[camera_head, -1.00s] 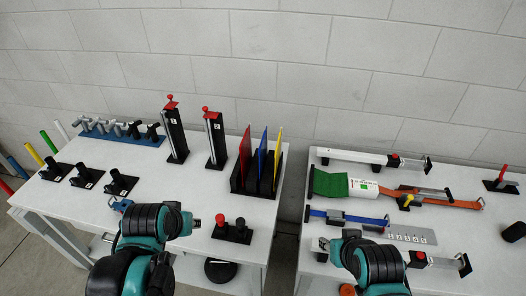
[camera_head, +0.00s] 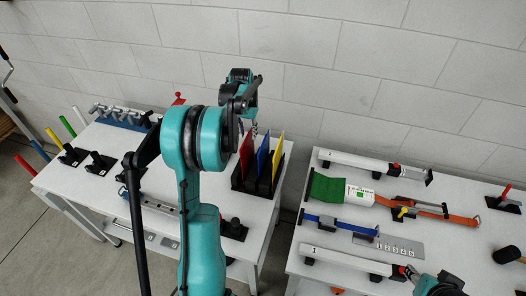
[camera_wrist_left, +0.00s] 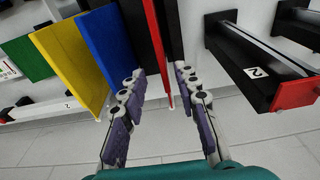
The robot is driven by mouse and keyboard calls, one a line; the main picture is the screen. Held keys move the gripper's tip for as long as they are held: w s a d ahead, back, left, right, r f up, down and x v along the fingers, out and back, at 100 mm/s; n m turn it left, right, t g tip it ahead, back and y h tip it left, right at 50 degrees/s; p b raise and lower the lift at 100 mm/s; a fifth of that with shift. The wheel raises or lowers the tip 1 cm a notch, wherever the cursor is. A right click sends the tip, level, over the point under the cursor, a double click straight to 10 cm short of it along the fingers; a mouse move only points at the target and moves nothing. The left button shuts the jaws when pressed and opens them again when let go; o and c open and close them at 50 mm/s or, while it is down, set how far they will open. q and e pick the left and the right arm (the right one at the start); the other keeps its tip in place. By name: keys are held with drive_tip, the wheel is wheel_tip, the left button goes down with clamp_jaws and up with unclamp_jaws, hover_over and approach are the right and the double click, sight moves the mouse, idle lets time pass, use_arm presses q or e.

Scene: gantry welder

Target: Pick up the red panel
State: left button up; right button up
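The red panel (camera_head: 246,146) stands upright in the left slot of a black holder (camera_head: 238,184), beside a blue panel (camera_head: 263,152) and a yellow panel (camera_head: 278,153). My left gripper (camera_head: 254,128) reaches over the holder at the red panel's top; its fingers are small and partly hidden there. In the left wrist view the red panel (camera_wrist_left: 158,48) shows nearly edge-on between the open fingers of my left gripper (camera_wrist_left: 158,82), with gaps on both sides.
In the left wrist view a black stand with a red end (camera_wrist_left: 297,94) lies right of the fingers. My arm hides much of the left table (camera_head: 70,177). The right table (camera_head: 292,235) carries a green piece (camera_head: 326,188) and several tools. A wall stands behind.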

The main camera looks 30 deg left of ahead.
use_arm(q)
drive_tip(key=b, duration=0.1)
hover_over(248, 155)
wheel_tip(248, 155, down, 8)
drive_tip(key=shift+w+a+r, duration=0.25)
drive_tip(key=shift+w, duration=0.2)
drive_tip(key=shift+s+r, duration=0.1)
clamp_jaws()
